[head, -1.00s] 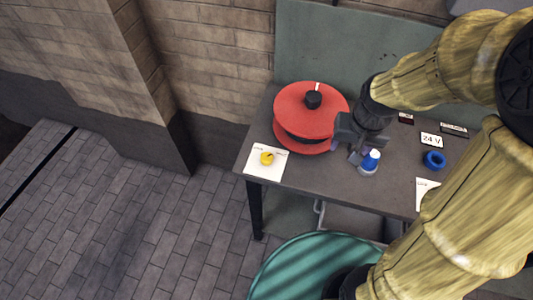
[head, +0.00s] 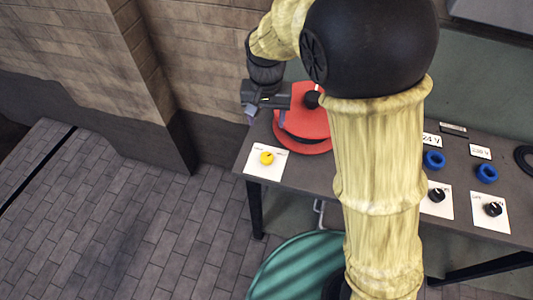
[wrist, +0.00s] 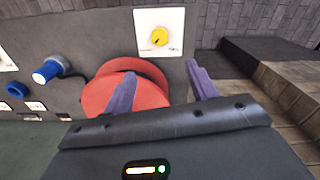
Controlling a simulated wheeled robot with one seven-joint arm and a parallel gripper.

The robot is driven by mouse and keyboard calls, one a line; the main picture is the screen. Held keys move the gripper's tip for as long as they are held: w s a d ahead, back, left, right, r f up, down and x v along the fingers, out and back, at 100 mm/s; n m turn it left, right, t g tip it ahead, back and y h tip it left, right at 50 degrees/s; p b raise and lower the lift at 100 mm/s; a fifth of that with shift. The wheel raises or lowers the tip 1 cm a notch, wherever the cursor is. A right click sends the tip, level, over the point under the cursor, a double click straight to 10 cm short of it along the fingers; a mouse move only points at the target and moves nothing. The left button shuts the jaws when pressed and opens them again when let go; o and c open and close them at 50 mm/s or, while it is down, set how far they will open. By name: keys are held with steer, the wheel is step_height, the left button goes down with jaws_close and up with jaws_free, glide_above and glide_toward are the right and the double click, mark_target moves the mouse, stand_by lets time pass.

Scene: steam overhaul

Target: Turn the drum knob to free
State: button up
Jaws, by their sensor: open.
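A yellow knob (head: 266,158) sits on a white plate with small red lettering at the left front corner of the bench; the lettering is too small to read. It also shows in the wrist view (wrist: 159,37), with a dark pointer mark. My gripper (head: 265,114) is open and empty, above the drum's left side. In the wrist view its two purple fingers (wrist: 160,72) are apart, with the yellow knob beyond them, touching nothing.
Two blue rings (head: 433,160) and black knobs (head: 436,195) on white plates lie to the right. A blue and white plug (wrist: 47,70) with a cable shows in the wrist view. A green round object (head: 290,270) stands before the bench. A brick wall (head: 200,50) is close behind.

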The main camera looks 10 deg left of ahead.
mark_target(266, 156)
step_height(266, 156, down, 17)
steer(key=shift+f+p, duration=0.2)
steer(key=shift+p, duration=0.4)
steer(key=c, duration=1)
